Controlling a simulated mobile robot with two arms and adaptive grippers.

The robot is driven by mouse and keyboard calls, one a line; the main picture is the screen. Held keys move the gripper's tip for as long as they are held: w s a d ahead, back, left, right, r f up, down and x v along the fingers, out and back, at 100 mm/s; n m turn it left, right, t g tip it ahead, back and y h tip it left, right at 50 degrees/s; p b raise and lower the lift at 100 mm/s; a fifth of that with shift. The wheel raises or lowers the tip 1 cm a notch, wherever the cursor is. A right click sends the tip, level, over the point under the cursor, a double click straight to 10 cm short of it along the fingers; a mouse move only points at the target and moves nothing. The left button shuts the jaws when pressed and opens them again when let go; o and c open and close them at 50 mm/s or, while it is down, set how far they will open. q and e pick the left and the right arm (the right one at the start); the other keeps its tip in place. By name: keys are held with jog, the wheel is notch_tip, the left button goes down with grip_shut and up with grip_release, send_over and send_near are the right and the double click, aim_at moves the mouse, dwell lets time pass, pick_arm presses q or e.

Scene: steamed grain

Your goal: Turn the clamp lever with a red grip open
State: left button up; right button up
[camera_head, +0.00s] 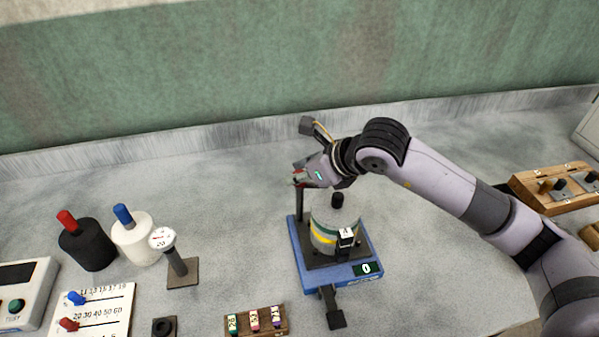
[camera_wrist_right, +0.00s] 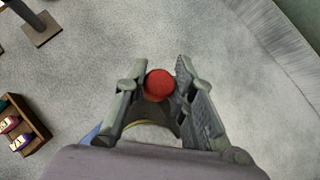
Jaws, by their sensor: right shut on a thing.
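The clamp lever's red grip (camera_wrist_right: 160,85) sits between the two fingers of my right gripper (camera_wrist_right: 158,88) in the wrist view. My right gripper (camera_head: 302,178) is shut on it, and a bit of red shows at the fingertips in the head view. Below is a blue base (camera_head: 303,265) with a dark post at its back left. A pale cylinder with green and yellow bands (camera_head: 325,225) and a black knob stands on the base. The lever's arm and joint are mostly hidden by my gripper. My left gripper is in neither view.
A gauge on a stand (camera_head: 178,262), a black cylinder (camera_head: 88,247) with a red knob and a white cylinder (camera_head: 135,243) with a blue knob stand left. A wooden rack (camera_head: 257,322) is in front. A wooden box (camera_head: 550,190) lies right. The wall is behind.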

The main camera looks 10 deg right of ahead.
grip_shut()
